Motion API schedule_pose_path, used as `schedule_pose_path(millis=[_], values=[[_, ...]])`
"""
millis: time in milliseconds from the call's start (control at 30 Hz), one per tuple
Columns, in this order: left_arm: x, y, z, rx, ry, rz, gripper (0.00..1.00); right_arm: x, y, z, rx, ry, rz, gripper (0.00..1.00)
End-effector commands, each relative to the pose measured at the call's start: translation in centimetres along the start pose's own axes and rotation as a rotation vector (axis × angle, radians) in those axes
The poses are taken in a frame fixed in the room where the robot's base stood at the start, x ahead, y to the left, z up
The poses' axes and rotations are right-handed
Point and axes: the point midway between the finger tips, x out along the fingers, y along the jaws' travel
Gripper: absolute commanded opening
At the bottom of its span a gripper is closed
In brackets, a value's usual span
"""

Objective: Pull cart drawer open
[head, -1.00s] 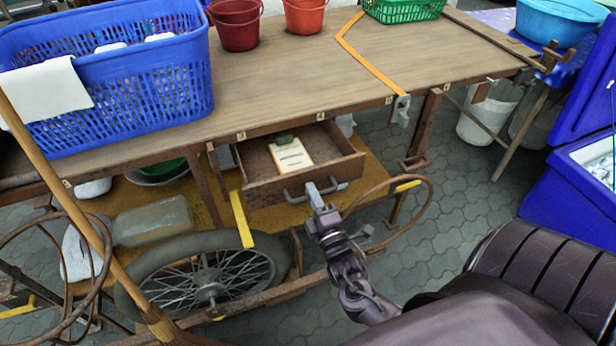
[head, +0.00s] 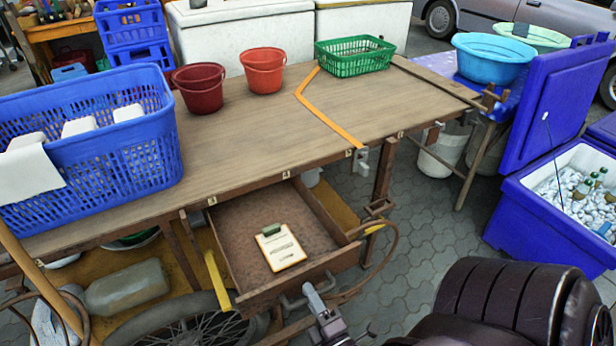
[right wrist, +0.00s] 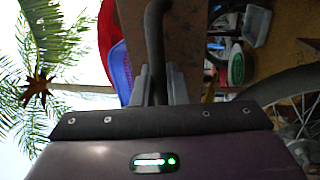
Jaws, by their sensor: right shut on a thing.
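The wooden cart drawer (head: 262,287) stands well out from under the tabletop in the head view. Its inside shows, with a small clipboard holding a printed sheet (head: 283,250) lying on the drawer floor. The grey bar handle (head: 292,303) is on the drawer's front face. My right gripper (head: 311,289) is at the front of the drawer, shut on this handle. In the right wrist view the dark handle (right wrist: 156,30) runs down between the two grey fingers of the gripper (right wrist: 158,75). My left gripper is not in view.
On the tabletop (head: 230,150) are a blue basket (head: 100,165), two red buckets and a green basket (head: 352,58). A bicycle wheel (head: 190,328) and a plastic jug sit below, left of the drawer. A blue cooler (head: 540,225) stands right; paving between is open.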

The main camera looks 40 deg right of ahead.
Motion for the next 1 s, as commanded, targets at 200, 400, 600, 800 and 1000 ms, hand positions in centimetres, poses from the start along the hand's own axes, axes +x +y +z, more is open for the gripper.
schedule_pose_path(millis=[200,400,600,800,1000], values=[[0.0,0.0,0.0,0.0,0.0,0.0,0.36,-0.1,-0.1,0.0,0.0,0.0,-0.002,0.0],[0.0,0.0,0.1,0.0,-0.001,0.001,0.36,-0.1,-0.1,0.0,0.0,0.0,-0.002,0.25],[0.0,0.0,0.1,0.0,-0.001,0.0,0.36,-0.1,0.0,0.0,0.0,0.0,-0.001,0.3],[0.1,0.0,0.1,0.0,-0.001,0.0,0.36,-0.7,-0.1,0.0,0.0,0.0,-0.003,0.3],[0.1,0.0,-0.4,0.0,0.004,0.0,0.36,-3.9,-0.2,0.0,0.001,-0.001,-0.006,0.3]])
